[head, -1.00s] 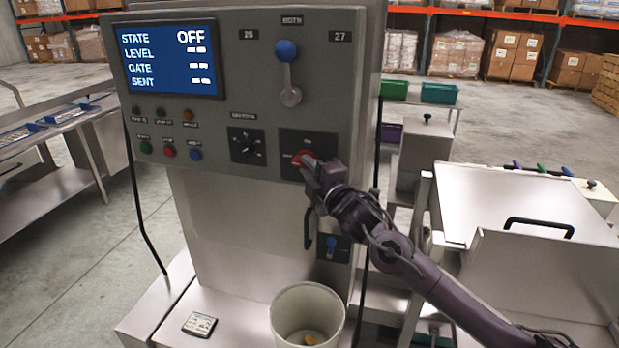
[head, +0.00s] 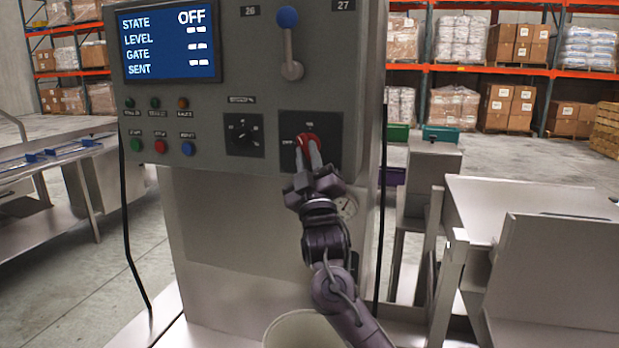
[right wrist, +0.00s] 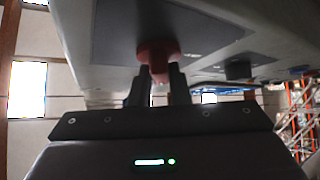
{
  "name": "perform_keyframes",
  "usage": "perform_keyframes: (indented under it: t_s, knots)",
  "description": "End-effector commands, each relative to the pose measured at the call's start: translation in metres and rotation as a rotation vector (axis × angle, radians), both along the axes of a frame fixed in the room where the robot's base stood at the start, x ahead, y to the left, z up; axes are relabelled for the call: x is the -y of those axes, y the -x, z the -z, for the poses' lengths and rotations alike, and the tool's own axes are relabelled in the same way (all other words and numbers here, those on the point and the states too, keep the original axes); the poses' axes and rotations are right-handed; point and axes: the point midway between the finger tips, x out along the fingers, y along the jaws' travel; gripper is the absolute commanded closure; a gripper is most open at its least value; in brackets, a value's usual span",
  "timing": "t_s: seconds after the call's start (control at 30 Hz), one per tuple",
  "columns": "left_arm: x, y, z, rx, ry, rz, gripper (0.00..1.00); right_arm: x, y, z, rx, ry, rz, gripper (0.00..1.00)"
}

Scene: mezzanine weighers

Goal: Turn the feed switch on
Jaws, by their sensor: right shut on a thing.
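The feed switch (head: 305,140) is a red rotary knob on a dark plate at the lower right of the grey control panel (head: 225,95). The plate has a label at its left and one above; the knob's exact angle is partly hidden by my fingers. My right gripper (head: 308,155) is shut on the red knob from below and in front. In the right wrist view the red knob (right wrist: 157,55) sits between the two dark fingertips (right wrist: 158,80). The screen (head: 168,42) reads STATE OFF, with dashes for level, gate and sent. My left gripper is not in view.
Left of the switch is a black selector dial (head: 243,134). Several small coloured buttons (head: 160,146) sit farther left. A blue-knobbed lever (head: 289,45) stands above. A pale bucket (head: 305,330) is below my arm. Metal bins (head: 555,270) stand at the right.

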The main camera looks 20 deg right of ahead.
Motion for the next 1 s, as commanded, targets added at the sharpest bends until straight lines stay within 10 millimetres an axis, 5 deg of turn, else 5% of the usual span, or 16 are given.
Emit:
perform_keyframes:
  t_s: [0.23,0.33,0.53,1.0]
  knots:
    - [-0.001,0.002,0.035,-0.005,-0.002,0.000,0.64,-0.005,-0.003,0.009,0.119,-0.188,-0.003,1.00]
    - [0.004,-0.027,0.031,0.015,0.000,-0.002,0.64,-0.007,-0.004,0.009,0.163,-0.252,-0.003,1.00]
    - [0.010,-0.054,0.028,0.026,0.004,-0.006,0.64,-0.008,-0.005,0.008,0.232,-0.355,-0.001,1.00]
    - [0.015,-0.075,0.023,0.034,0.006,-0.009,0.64,-0.008,-0.006,0.006,0.296,-0.449,0.000,1.00]
